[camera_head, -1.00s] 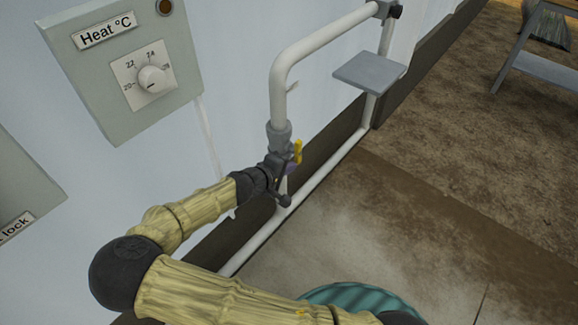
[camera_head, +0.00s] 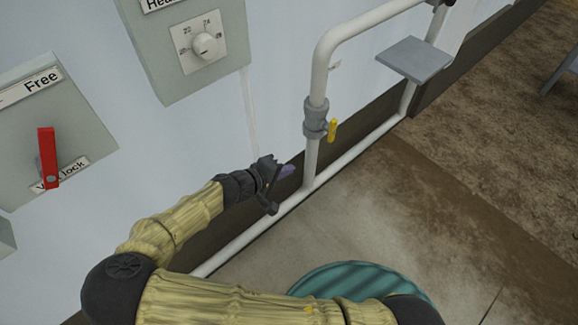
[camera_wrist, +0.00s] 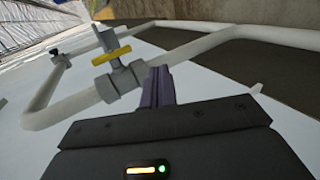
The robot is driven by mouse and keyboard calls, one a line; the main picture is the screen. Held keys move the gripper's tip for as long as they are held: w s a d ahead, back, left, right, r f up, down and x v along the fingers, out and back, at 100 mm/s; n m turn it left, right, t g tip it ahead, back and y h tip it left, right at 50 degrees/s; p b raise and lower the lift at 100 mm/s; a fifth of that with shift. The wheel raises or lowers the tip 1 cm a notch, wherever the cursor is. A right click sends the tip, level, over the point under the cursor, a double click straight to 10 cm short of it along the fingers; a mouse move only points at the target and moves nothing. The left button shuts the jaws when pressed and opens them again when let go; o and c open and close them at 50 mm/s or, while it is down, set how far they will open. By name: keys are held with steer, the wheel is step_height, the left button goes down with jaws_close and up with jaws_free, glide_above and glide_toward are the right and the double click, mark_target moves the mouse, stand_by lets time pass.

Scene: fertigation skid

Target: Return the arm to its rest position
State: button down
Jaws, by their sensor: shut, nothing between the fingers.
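My gripper (camera_head: 283,180) is shut and empty in the head view. It is held in front of the white wall, below and to the left of the grey valve (camera_head: 316,119) with the yellow handle (camera_head: 332,130), and apart from it. In the wrist view the closed fingers of my gripper (camera_wrist: 163,86) point up the picture. There the valve body (camera_wrist: 119,82) and its yellow handle (camera_wrist: 112,56) show just left of the fingertips, on a white pipe.
A white pipe loop (camera_head: 321,75) runs along the wall beside a small grey plate (camera_head: 414,59). A dial box (camera_head: 190,84) and a panel with a red lever (camera_head: 48,157) hang at left. A teal round object (camera_head: 362,280) stands low in front. Floor is open at right.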

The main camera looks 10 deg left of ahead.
stand_by(0.4)
steer(key=s+d+f+m+g+y, duration=0.1)
steer(key=s+d+m+g+y, duration=0.15)
steer(key=d+m+g, duration=0.8)
steer(key=s+d+r+t+y, duration=0.2)
steer(key=s+d+r+y, duration=0.1)
steer(key=d+r, duration=0.4)
steer(key=s+d+r+t+y, duration=0.2)
steer(key=s+d+r, duration=0.1)
steer(key=d+r, duration=0.4)
step_height(320, 180, up, 26)
steer(key=p, duration=2.5)
steer(key=shift+s+p, duration=0.2)
steer(key=shift+p, duration=0.2)
steer(key=shift+f+g, duration=0.1)
steer(key=shift+g, duration=0.15)
